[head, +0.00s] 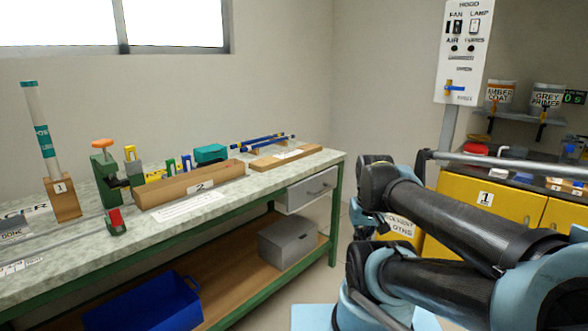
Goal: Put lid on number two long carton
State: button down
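I cannot pick out a lid for certain. A flat brown wooden piece (262,163) with a pale label lies on the bench to the right of the carton, but I cannot tell whether it is a lid or a base. My arm is folded at the right, away from the bench, and my gripper does not show.
The green-framed workbench (337,163) also bears an upright clear tube (38,118) in a block marked 1, a green clamp (105,170), a teal block (211,153) and blue rods (262,138). Below are a grey box (287,243) and blue bin (150,308). Yellow cabinets (510,203) stand right.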

aim_at(152, 195)
jog(key=u, duration=0.35)
jog(key=i, duration=1.2)
jog(key=z, duration=0.5)
